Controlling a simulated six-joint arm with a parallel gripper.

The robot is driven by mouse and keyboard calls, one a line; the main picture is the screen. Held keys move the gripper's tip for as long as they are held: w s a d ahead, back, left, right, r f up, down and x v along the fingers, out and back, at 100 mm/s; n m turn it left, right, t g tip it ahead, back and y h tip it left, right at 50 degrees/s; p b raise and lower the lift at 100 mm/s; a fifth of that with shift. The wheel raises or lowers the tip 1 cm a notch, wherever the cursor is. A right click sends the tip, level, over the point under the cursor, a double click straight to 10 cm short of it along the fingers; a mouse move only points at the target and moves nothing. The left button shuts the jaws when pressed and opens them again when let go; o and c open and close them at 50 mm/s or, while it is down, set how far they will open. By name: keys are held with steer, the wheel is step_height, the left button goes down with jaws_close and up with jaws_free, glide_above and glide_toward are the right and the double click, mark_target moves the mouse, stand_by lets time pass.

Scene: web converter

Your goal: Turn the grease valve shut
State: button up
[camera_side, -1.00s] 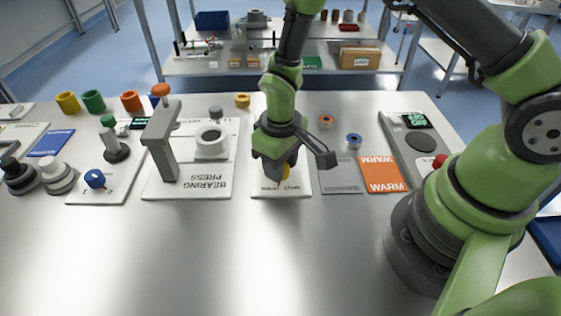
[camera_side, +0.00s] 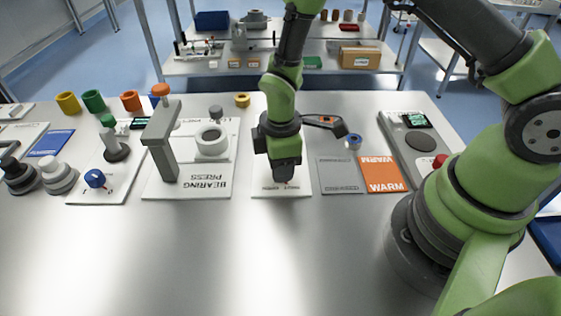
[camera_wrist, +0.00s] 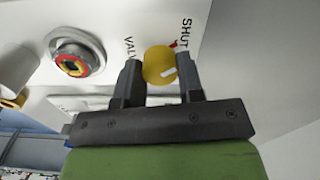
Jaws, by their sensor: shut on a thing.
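The grease valve has a round yellow knob (camera_wrist: 157,65) with a white mark on its face, on a white plate (camera_side: 262,188) lettered VALVE and SHUT. In the wrist view a small red mark shows on the plate beside the knob, near the word SHUT; the white mark does not line up with it. My gripper (camera_wrist: 158,70) is shut on the knob, one finger on each side. In the side view my gripper (camera_side: 285,180) stands over the plate and hides the knob.
The bearing press (camera_side: 163,145) stands close on the left with a white ring (camera_side: 211,140) beside it. A grey panel (camera_side: 341,176) and an orange WARM card (camera_side: 383,174) lie to the right. A blue ring (camera_side: 353,142) stands behind them. The table front is clear.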

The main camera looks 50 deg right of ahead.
steer(key=shift+n, duration=0.6)
steer(key=o, duration=0.9)
step_height(320, 180, up, 10)
steer(key=s+d+r+m+t+y, duration=0.1)
steer(key=s+r+m+t, duration=0.1)
steer(key=r+m, duration=0.3)
steer(key=s+d+r+m+t, duration=0.1)
steer(key=s+d+r+m, duration=0.1)
steer(key=r, duration=0.5)
steer(key=s+r+m+t, duration=0.1)
steer(key=s+r+m, duration=0.1)
steer(key=s+m, duration=0.1)
steer(key=s+r+m+t, duration=0.1)
steer(key=s+r+m, duration=0.1)
steer(key=s+m, duration=0.1)
steer(key=s+d+r+m+t+y, duration=0.1)
steer(key=s+r+m+t, duration=0.1)
steer(key=s, duration=0.3)
steer(key=shift+d+r+m, duration=0.1)
steer(key=shift+r+m, duration=0.3)
steer(key=shift+m, duration=0.3)
